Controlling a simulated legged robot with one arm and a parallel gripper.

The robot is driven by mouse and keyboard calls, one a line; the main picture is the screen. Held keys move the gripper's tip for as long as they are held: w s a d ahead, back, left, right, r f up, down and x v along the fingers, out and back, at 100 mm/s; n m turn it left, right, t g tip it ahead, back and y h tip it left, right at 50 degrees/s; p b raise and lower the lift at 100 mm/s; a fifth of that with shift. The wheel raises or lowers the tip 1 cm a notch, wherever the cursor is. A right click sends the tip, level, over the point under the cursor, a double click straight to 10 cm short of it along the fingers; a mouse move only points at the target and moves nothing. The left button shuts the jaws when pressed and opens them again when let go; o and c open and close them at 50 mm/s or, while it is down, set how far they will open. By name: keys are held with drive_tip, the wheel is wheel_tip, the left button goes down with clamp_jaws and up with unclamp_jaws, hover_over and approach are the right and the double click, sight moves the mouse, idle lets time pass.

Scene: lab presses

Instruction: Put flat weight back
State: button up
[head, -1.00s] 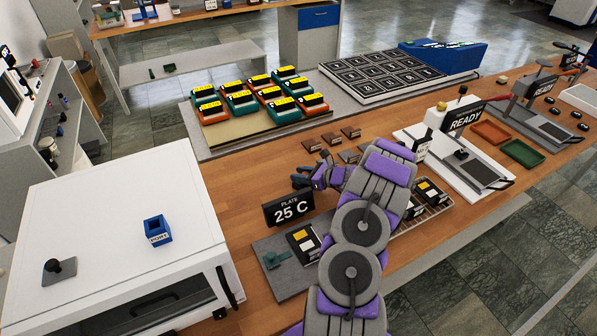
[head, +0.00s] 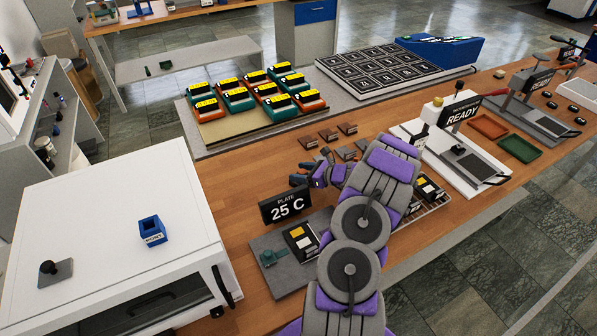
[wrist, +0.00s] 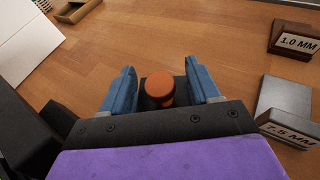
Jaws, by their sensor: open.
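My gripper (head: 302,176) is open above the wooden bench, left of the small spacer tiles and just behind the "PLATE 25 C" sign. In the wrist view its blue fingers (wrist: 163,82) are spread, one on each side of an orange-brown round knob (wrist: 159,86). The knob seems to top a dark piece mostly hidden by the gripper; I cannot tell whether this is the flat weight or whether the fingers touch it. A flat grey plate with a black knob (head: 55,270) lies on the white box at the left.
The "PLATE 25 C" sign (head: 286,206) and white box (head: 120,200) are nearby. A press marked READY (head: 462,150) stands right. Bare bench (head: 235,185) lies left of the gripper.

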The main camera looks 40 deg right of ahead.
drive_tip(key=v, duration=0.3)
drive_tip(key=p+v, duration=0.1)
drive_tip(key=v, duration=0.5)
drive_tip(key=shift+s+a+r+p, duration=0.2)
drive_tip(key=shift+r+p, duration=0.05)
drive_tip(key=shift+p, duration=0.1)
drive_tip(key=shift+s+d+r, duration=0.1)
drive_tip(key=shift+s+d, duration=0.2)
drive_tip(key=shift+s, duration=0.2)
drive_tip(key=shift+a, duration=0.25)
drive_tip(key=shift+d, duration=0.1)
